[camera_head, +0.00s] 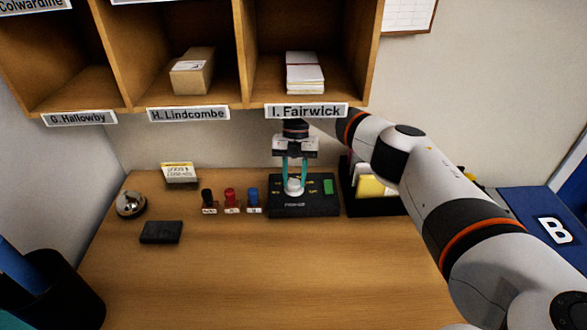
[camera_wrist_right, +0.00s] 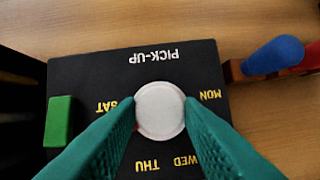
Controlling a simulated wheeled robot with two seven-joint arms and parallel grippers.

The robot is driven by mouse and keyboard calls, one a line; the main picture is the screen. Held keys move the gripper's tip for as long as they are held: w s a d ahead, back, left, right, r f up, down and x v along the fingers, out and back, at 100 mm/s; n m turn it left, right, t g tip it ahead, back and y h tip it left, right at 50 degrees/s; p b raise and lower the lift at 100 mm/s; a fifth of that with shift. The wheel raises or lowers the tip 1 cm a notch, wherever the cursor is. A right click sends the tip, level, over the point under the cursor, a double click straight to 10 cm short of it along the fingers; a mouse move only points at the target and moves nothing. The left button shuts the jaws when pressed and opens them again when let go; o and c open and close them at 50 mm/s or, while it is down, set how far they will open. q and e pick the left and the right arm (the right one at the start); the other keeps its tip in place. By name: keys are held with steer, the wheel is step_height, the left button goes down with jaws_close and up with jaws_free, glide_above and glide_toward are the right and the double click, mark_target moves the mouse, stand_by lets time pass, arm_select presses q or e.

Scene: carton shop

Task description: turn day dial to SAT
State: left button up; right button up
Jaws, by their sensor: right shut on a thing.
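The day dial is a round white knob (camera_head: 293,187) on a black box (camera_head: 305,209) on the desk. In the right wrist view the knob (camera_wrist_right: 160,111) sits between my right gripper's teal fingertips (camera_wrist_right: 160,113), which touch it from both sides. Yellow labels ring it: SAT (camera_wrist_right: 115,105) to the left, MON (camera_wrist_right: 210,95) to the right, THU and WED below; the fingers cover the rest. A bit of red shows at the knob's lower left edge, by the left fingertip; the pointer is otherwise unclear. My right gripper (camera_head: 294,181) points down, shut on the knob. My left gripper is out of view.
A green button (camera_wrist_right: 60,120) sits on the same box. Black, red and blue stamps (camera_head: 230,199) stand left of it, and a black tray with yellow paper (camera_head: 372,187) stands right. Pigeonholes (camera_head: 190,107) hang above.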

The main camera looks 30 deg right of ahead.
steer(key=m+p, duration=0.1)
steer(key=m+t+y+p, duration=0.1)
steer(key=m+p, duration=0.3)
steer(key=shift+s+d+r+t+y, duration=0.15)
steer(key=shift+r+t+y, duration=0.1)
steer(key=shift+t+y, duration=0.05)
steer(key=shift+f+m+t+p, duration=0.2)
steer(key=shift+m+t+p, duration=0.2)
steer(key=shift+m+p, duration=0.85)
steer(key=o, duration=1)
steer(key=shift+f, duration=0.1)
steer(key=shift+c, duration=0.2)
